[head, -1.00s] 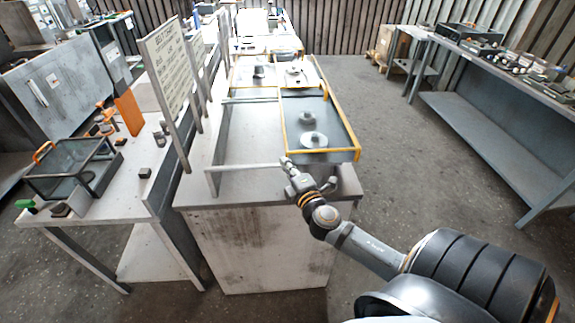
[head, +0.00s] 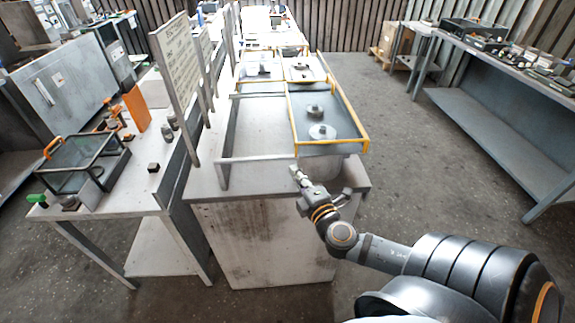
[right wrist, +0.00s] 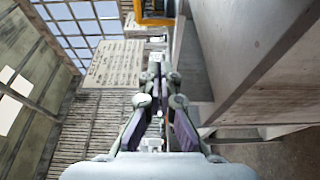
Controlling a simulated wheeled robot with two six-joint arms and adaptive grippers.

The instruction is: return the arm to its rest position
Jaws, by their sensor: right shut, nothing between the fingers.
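My right arm comes in from the lower right of the head view. Its right gripper (head: 297,175) is at the near end of the central bench (head: 255,205), just in front of the yellow-edged tray (head: 330,151). In the right wrist view the gripper (right wrist: 155,68) has its fingers together, with nothing between them. The bench's pale side fills the right of that view. I cannot tell from the head view how far the fingertips are from the bench edge. My left gripper does not show in either view.
Grey round parts (head: 322,132) stand in the tray. A sign board (head: 176,62) stands along the bench's left side. A left table (head: 130,205) holds a glass-sided box (head: 82,165). A long shelf bench (head: 500,125) stands at the right. Floor between is clear.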

